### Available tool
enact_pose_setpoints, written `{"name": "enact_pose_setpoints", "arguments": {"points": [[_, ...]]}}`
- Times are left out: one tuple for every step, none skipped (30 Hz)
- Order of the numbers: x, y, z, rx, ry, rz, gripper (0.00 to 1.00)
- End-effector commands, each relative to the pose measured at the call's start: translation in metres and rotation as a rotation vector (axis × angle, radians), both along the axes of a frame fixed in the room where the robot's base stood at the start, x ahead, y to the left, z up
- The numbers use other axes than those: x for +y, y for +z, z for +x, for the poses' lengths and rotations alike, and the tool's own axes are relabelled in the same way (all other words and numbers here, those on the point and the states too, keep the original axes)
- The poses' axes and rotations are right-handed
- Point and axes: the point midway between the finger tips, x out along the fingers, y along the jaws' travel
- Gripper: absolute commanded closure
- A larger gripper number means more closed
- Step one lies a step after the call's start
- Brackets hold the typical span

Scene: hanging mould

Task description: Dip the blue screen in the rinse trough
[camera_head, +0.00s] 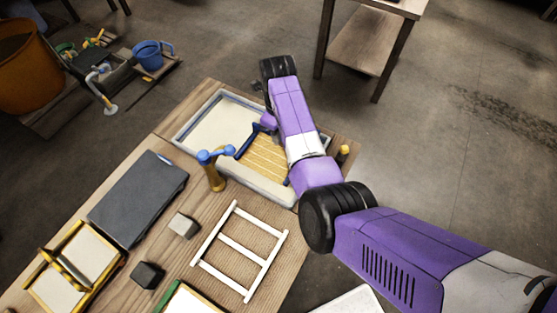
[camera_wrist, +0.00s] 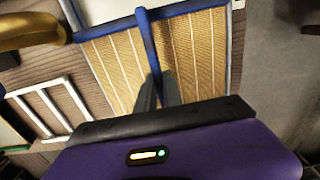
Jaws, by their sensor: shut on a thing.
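The blue screen has tan slatted mesh (camera_head: 268,160) and a blue frame with a raised blue bar. In the wrist view its mesh (camera_wrist: 203,60) and the blue bar (camera_wrist: 149,40) fill the middle. The rinse trough (camera_head: 195,122) is a pale basin with a grey rim at the far end of the table. The screen is over or inside the right part of the trough; I cannot tell its height or whether it touches the bottom. My gripper (camera_wrist: 159,88) is shut on the blue bar. In the head view my arm hides part of the screen and the trough's right side.
A brass post with a blue top (camera_head: 214,172) stands by the trough's near rim. A white rack (camera_head: 228,243), dark grey slab (camera_head: 138,198), gold-edged frame (camera_head: 90,250), pale block (camera_head: 184,225) and black block (camera_head: 147,275) lie nearer. A wooden stand (camera_head: 365,40) is beyond, on the floor.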

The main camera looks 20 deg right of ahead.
Motion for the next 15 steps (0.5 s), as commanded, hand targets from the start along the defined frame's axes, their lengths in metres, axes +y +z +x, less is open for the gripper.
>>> {"name": "enact_pose_setpoints", "arguments": {"points": [[0.0,0.0,0.0,0.0,0.0,0.0,1.0],[0.0,0.0,0.0,0.0,0.0,0.0,1.0],[0.0,0.0,0.0,0.0,0.0,0.0,1.0],[0.0,0.0,0.0,0.0,0.0,0.0,1.0],[0.0,0.0,0.0,0.0,0.0,0.0,1.0],[0.0,0.0,0.0,0.0,0.0,0.0,1.0],[0.0,0.0,0.0,0.0,0.0,0.0,1.0],[0.0,0.001,0.0,0.0,0.0,0.0,1.0],[0.0,0.002,0.0,-0.001,0.0,0.0,1.0],[0.0,0.003,0.0,-0.001,0.0,0.0,1.0],[0.0,0.005,0.001,-0.001,0.0,0.0,1.0],[0.0,0.008,0.001,-0.003,0.0,0.0,1.0],[0.0,0.011,0.001,-0.003,0.0,0.0,1.0],[0.0,0.014,0.001,-0.003,0.0,0.0,1.0],[0.0,0.017,0.001,-0.003,0.0,0.0,1.0]]}}
